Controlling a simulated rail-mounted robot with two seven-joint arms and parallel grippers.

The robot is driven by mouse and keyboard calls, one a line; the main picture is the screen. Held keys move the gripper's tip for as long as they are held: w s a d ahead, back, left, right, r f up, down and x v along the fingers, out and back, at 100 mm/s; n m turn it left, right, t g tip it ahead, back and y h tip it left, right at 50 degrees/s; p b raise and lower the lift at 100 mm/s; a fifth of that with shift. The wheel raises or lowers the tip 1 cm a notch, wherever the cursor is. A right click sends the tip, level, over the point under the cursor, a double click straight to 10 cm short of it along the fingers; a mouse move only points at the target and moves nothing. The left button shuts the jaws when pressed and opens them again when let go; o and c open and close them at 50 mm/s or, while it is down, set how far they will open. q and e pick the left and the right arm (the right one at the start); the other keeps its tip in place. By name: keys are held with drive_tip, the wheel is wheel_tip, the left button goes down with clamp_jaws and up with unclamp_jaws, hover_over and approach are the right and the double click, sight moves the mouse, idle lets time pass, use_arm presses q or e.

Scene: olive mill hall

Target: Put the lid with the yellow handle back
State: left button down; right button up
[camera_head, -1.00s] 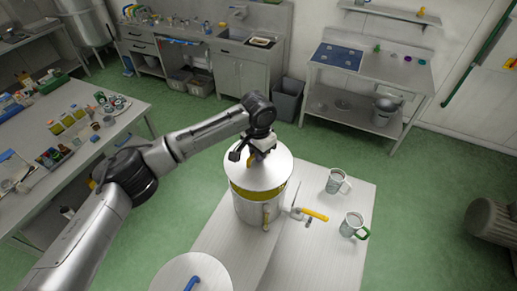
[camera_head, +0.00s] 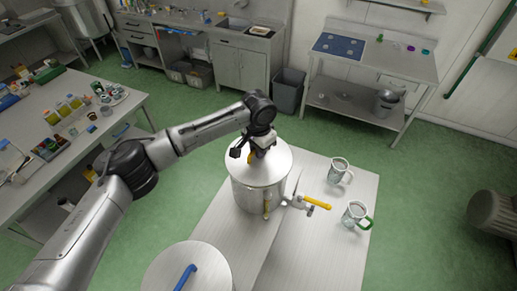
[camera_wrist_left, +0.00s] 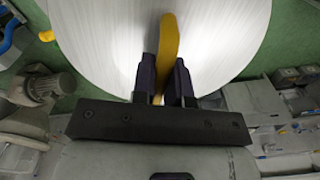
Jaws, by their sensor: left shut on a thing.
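The lid with the yellow handle (camera_head: 279,160) sits on top of a steel drum (camera_head: 252,196) on the steel table. No gap shows between the lid and the drum's rim in the head view. My left gripper (camera_head: 259,153) is above the lid and shut on its yellow handle. In the left wrist view the yellow handle (camera_wrist_left: 168,42) stands between the two dark fingers of the gripper (camera_wrist_left: 162,82), with the brushed lid (camera_wrist_left: 105,35) beyond them. My right gripper is not in view.
A tap with a yellow lever (camera_head: 317,203) sticks out from the drum's right side. Two glass mugs stand to the right, one clear-handled (camera_head: 338,170) and one green-handled (camera_head: 355,215). A second drum's lid with a blue handle (camera_head: 186,277) is at the front.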

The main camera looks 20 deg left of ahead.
use_arm(q)
drive_tip(key=shift+f, duration=0.85)
idle(0.4)
drive_tip(key=c, duration=1.1)
unclamp_jaws()
drive_tip(key=shift+o, duration=0.2)
